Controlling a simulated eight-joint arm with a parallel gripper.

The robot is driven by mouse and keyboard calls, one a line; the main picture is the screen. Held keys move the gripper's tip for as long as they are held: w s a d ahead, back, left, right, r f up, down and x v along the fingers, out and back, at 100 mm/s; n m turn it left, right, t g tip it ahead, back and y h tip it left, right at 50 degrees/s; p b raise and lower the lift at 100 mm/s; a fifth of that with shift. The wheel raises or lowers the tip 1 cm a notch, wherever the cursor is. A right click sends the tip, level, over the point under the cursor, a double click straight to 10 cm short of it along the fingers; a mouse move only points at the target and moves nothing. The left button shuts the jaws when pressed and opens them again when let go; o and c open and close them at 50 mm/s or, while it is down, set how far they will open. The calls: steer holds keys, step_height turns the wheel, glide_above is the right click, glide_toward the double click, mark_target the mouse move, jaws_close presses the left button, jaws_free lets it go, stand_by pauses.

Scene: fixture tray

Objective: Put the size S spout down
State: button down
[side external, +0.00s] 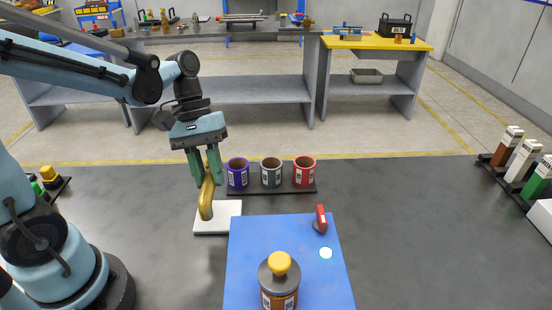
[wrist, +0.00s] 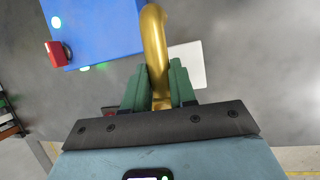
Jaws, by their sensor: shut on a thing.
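A gold, curved spout (side external: 206,200) hangs between the green fingers of my gripper (side external: 205,170). In the wrist view the fingers (wrist: 160,88) close on the spout (wrist: 155,40) from both sides. In the side view the spout's lower end is over or at a white square plate (side external: 232,208) on the dark table. I cannot tell whether it touches the plate. Part of the plate also shows behind the fingers in the wrist view (wrist: 190,62). No size mark is readable on the spout.
A rack (side external: 272,191) with purple, grey and red cans stands right of my gripper. A blue board (side external: 252,250) in front carries a red part (side external: 320,220) and a jar with a yellow knob (side external: 280,275). Bottles (side external: 523,160) stand far right. The table between is clear.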

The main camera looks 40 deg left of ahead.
steer(key=shift+s+d+f+n, duration=0.15)
steer(key=shift+f+n, duration=0.15)
steer(key=shift+f, duration=3.25)
steer(key=shift+f, duration=0.6)
steer(key=c, duration=0.8)
jaws_free()
